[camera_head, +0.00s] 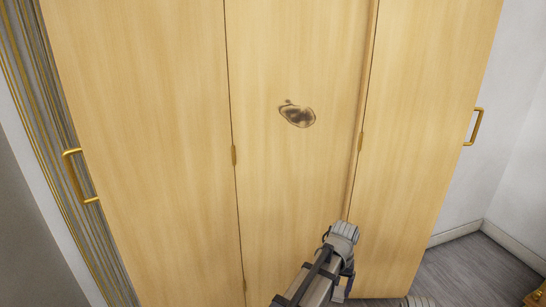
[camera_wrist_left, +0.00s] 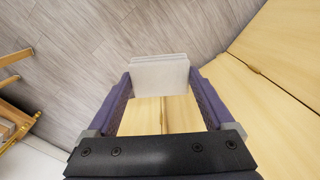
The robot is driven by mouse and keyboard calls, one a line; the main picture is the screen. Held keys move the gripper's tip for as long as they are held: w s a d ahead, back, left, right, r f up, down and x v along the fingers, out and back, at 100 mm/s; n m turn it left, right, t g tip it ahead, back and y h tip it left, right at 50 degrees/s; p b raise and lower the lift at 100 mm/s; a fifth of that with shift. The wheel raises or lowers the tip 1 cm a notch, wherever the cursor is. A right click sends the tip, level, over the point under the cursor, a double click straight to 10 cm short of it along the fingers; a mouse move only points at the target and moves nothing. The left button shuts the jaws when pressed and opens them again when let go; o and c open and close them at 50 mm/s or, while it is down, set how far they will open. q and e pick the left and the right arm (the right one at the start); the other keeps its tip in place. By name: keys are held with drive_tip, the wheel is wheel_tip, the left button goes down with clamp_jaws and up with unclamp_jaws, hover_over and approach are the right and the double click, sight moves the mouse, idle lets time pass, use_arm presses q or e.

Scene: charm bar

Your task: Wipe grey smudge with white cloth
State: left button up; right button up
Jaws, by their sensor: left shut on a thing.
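The grey-brown smudge (camera_head: 297,115) is an irregular dark patch with a small spot above it, on the middle wooden panel of the cupboard (camera_head: 290,190). In the left wrist view my left gripper (camera_wrist_left: 159,85) is shut on the white cloth (camera_wrist_left: 160,76), a folded pad held between its fingertips. In the head view my left arm reaches in from the bottom, and its end is below and to the right of the smudge, apart from it. The cloth cannot be made out clearly there. My right gripper cannot be made out.
Gold handles stand out at the left (camera_head: 79,177) and right (camera_head: 474,127) of the cupboard. Grey floor (camera_head: 465,272) and a white wall lie at the right. A gold-framed wooden piece (camera_wrist_left: 18,120) stands at the left of the wrist view. The panel around the smudge is clear.

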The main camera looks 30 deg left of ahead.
use_arm(q)
drive_tip(key=w+a+r+m+y+p, duration=0.2)
drive_tip(key=w+a+r+y+p, duration=0.25)
drive_tip(key=a+r+p, duration=0.55)
drive_tip(key=m+t+y+p, duration=0.9)
drive_tip(key=t, duration=0.3)
approach(277, 122)
drive_tip(key=d, duration=0.1)
drive_tip(key=shift+s+d, duration=0.15)
drive_tip(key=shift+s, duration=0.3)
drive_tip(key=shift+x, duration=3)
drive_tip(key=shift+x, duration=0.95)
